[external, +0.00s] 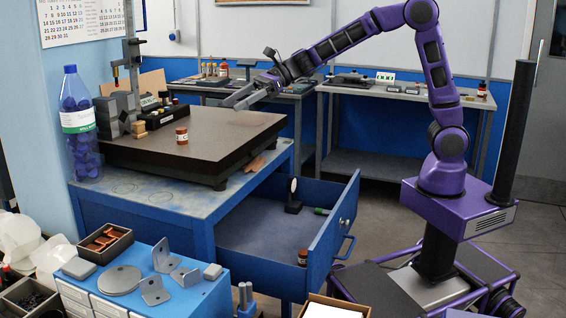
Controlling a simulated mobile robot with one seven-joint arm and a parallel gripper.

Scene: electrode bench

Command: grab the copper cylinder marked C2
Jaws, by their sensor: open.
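Several small copper cylinders with pale label bands show in the external view, and their marks are too small to read surely. One copper cylinder (182,135) stands upright on the dark surface plate (215,128). Another copper cylinder (302,257) stands in the open blue drawer (262,236). A third copper cylinder (482,89) is on the back bench at the right, and one more copper cylinder (223,69) is on the back bench near the middle. I cannot tell which is C2. My gripper (236,99) is open and empty, above the plate's far right part, apart from every cylinder.
A blue cabinet with metal brackets (154,291) is in front.

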